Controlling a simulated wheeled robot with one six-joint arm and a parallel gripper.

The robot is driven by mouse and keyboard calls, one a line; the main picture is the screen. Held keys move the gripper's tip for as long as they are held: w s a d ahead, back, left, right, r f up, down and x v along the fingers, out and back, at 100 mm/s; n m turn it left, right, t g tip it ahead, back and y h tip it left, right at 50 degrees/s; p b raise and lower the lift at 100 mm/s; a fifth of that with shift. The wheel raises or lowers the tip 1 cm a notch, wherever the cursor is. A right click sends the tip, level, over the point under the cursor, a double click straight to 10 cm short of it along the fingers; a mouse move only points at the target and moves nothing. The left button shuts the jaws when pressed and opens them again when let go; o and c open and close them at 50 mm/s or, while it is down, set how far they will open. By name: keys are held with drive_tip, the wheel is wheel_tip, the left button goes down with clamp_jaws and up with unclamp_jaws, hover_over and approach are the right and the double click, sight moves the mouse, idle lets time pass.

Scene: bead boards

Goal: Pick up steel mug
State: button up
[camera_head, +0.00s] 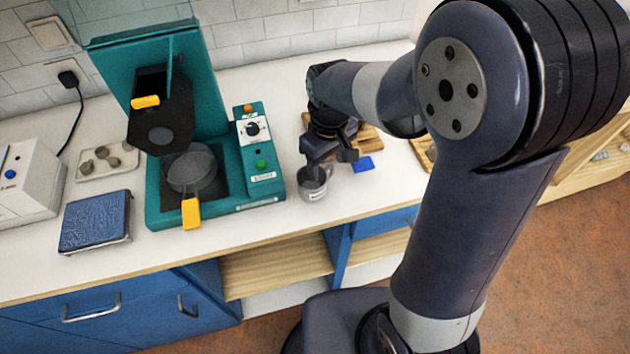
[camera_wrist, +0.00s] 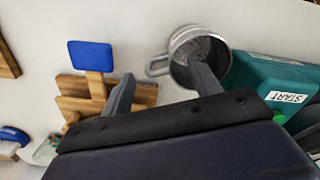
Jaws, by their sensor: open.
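The steel mug (camera_head: 312,190) stands upright on the white counter, just right of the teal machine. In the wrist view the mug (camera_wrist: 200,45) is seen from above, with its handle pointing left. My gripper (camera_head: 330,163) is open and points down over the mug. In the wrist view my gripper (camera_wrist: 160,70) has one finger overlapping the mug's opening and the other to the left, beyond the handle. Whether the right finger is inside the mug or above it, I cannot tell. Nothing is held between the fingers.
The teal machine (camera_head: 217,185) stands close on the mug's left, with a yellow-handled pan (camera_head: 190,168) in it. A blue-headed tool (camera_head: 362,164) and wooden boards (camera_head: 369,140) lie to the right. A blue scale-like pad (camera_head: 97,220) is far left. The counter's front edge is near the mug.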

sight(328, 167)
drive_tip(key=shift+f, duration=1.9)
drive_tip(key=shift+c, duration=0.6)
drive_tip(key=c, duration=1.1)
drive_tip(key=shift+c, duration=0.2)
